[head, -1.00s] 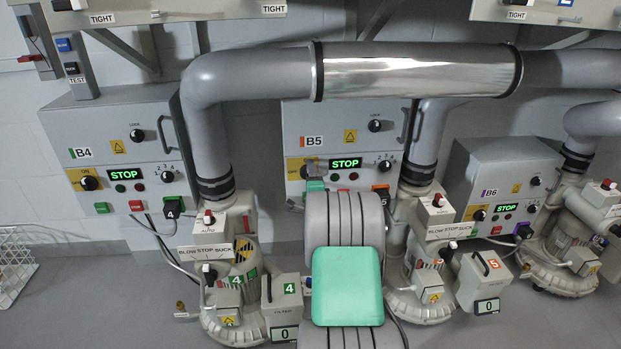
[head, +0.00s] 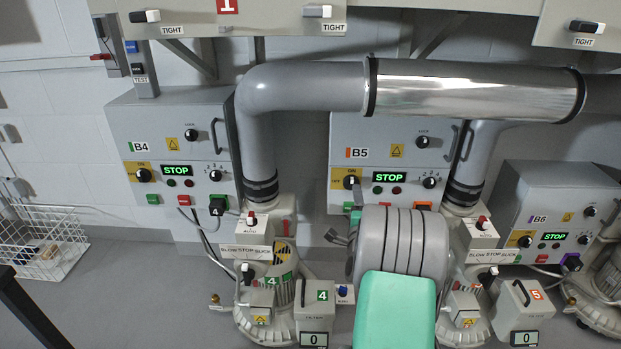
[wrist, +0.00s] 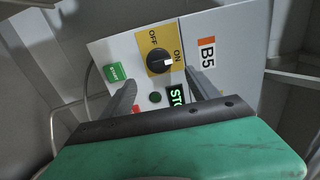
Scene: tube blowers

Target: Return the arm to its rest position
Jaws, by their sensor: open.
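My gripper (wrist: 160,92) is open in the wrist view. Its two grey fingers stand apart with nothing between them, in front of the B5 control box (wrist: 225,30). The box's black OFF/ON knob (wrist: 158,61) shows beyond the fingertips, its white mark toward ON. The knob also shows in the head view (head: 351,183), clear of my gripper. There my arm's grey ribbed link and green cover stand low in front of B5. My gripper (head: 338,238) shows only partly, left of the ribbed link. B5's display (head: 390,177) reads STOP.
Blower 4 (head: 268,290) stands left of my arm and blower 5 (head: 465,300) right, both close. A large grey pipe (head: 310,88) crosses above. The B4 box (head: 170,150) is left, B6 (head: 550,215) right. A white wire basket (head: 45,240) is far left.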

